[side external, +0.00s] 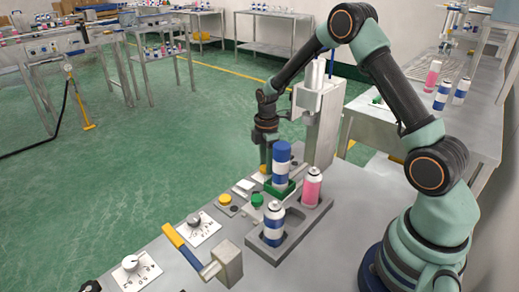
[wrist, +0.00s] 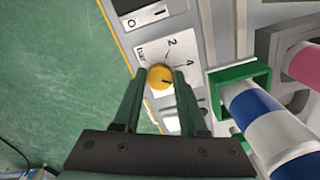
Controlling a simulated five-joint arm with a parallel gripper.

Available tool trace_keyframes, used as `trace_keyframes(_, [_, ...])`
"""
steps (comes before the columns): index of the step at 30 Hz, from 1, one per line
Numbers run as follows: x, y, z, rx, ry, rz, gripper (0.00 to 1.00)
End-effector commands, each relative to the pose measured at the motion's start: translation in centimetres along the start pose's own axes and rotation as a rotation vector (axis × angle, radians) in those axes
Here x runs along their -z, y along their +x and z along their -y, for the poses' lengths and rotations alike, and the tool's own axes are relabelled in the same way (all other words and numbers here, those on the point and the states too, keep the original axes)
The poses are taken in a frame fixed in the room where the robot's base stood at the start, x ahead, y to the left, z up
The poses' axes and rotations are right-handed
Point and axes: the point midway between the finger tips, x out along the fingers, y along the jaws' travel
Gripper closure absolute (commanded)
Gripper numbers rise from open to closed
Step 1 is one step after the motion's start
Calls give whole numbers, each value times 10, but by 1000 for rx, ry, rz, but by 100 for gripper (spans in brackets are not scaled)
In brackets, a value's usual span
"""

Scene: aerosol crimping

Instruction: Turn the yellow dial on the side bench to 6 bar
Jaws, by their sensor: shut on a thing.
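The yellow dial (wrist: 159,78) sits on a white plate (wrist: 178,48) with "bar", 2 and 4 printed around it in the wrist view. A dark mark on the dial's face points roughly right, below the 4; the 6 is not visible. My gripper (wrist: 161,76) has its two dark green fingers on either side of the dial, shut on it. In the side external view, my gripper (side external: 266,168) points down at the bench behind the blue-and-white can, and part of the dial (side external: 260,173) shows beside it.
A blue-and-white can (side external: 282,165) stands in a green holder (side external: 280,190) right beside my gripper. A tray (side external: 300,222) holds another blue-and-white can (side external: 274,222) and a pink can (side external: 312,186). A 0/1 switch (wrist: 146,17) lies past the dial. A yellow-handled lever (side external: 183,247) is nearer the camera.

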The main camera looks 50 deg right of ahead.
Motion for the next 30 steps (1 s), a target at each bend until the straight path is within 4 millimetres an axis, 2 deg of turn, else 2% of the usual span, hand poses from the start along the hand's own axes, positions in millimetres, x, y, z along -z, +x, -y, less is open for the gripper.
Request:
trace_keyframes(6, [0,-1,0,0,-1,0,100])
trace_keyframes(7, [0,-1,0,0,-1,0,55])
trace_keyframes(9, [0,-1,0,1,-2,0,29])
trace_keyframes(22, [0,0,0,0,-32,0,29])
trace_keyframes(30, [0,0,-1,0,-266,0,29])
